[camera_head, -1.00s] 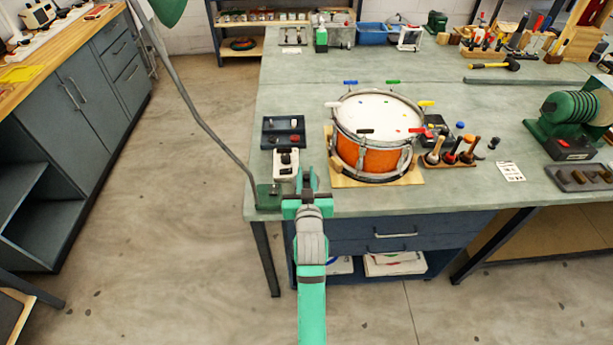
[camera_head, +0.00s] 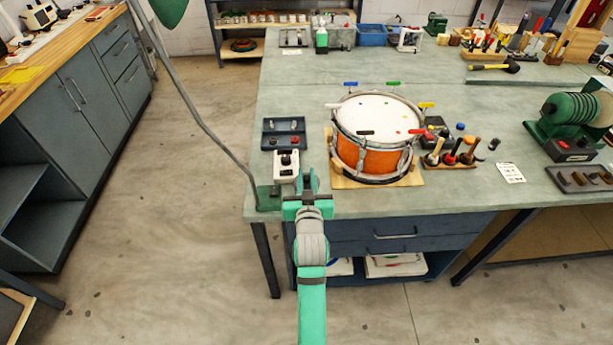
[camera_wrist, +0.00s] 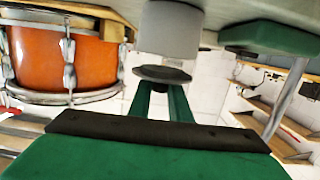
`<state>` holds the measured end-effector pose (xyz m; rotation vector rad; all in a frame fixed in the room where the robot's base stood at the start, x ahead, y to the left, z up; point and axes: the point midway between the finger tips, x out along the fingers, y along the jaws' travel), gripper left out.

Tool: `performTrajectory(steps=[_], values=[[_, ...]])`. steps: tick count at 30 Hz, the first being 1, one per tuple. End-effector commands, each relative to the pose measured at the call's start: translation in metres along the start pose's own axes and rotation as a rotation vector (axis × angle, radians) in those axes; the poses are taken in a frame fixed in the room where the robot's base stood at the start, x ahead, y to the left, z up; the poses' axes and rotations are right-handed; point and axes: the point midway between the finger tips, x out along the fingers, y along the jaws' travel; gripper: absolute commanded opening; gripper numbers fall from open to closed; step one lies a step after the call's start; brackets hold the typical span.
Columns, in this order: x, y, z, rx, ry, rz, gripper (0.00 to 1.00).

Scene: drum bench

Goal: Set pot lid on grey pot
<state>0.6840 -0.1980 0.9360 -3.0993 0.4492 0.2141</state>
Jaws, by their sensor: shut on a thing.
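My gripper (camera_head: 308,182) is at the front edge of the bench, left of the drum. In the wrist view, which looks upside down, its green fingers (camera_wrist: 163,100) are shut on the dark, disc-shaped pot lid (camera_wrist: 163,73). A grey cylinder, the grey pot (camera_wrist: 170,30), stands on the bench close to the lid. A narrow strip separates lid and pot in the picture; I cannot tell whether they touch. In the head view my gripper largely hides the lid, and I cannot make out the grey pot for certain.
An orange drum (camera_head: 372,160) stands on a wooden board right of my gripper. A white box with a dark knob (camera_head: 286,166) and a dark tray (camera_head: 284,132) lie just behind. A lamp's green clamp (camera_head: 268,197) is close on the left. Bench space behind the tray is clear.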

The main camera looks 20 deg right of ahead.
Motion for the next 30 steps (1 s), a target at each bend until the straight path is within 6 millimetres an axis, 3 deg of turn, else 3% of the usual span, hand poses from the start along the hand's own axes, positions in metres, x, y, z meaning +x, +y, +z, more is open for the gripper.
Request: performTrajectory(steps=[15, 16, 30], values=[[0.0012, 0.0000, 0.0088, 0.000, 0.000, 0.000, 0.00], [0.0012, 0.0001, 0.0084, 0.000, 0.001, 0.000, 0.24], [-0.0075, -0.0010, 0.0095, 0.000, -0.001, -0.002, 0.25]])
